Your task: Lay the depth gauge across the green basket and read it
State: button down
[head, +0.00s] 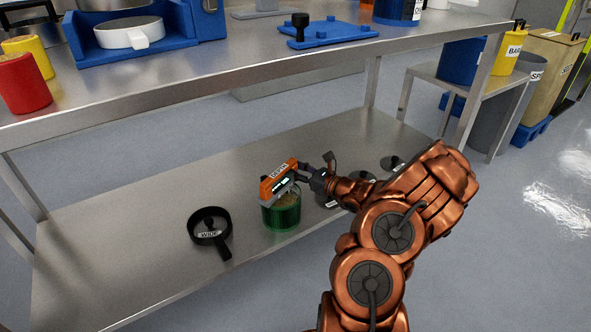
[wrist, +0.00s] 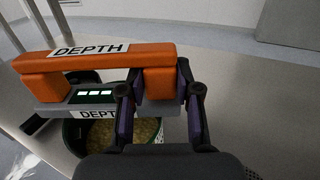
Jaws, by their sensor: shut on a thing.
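The orange depth gauge (head: 279,182) has a grey lower bar and a small lit display. In the wrist view the depth gauge (wrist: 100,58) shows DEPTH labels and pale lit blocks on its display, with no legible figure. My gripper (head: 312,177) is shut on its right part; the gripper (wrist: 160,95) also shows in the wrist view. The green basket (head: 282,215) stands on the lower shelf below the gauge, and grainy tan contents (wrist: 120,132) fill it. The gauge is over the basket's mouth; I cannot tell whether it touches the rim.
Dark round items (head: 392,163) lie to the right, partly behind my arm. The shelf's left part is clear.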

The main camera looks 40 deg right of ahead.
jog(key=shift+f, duration=0.55)
jog(key=c, duration=0.7)
grip_release()
jog(key=shift+s, duration=0.1)
jog(key=v, duration=1.2)
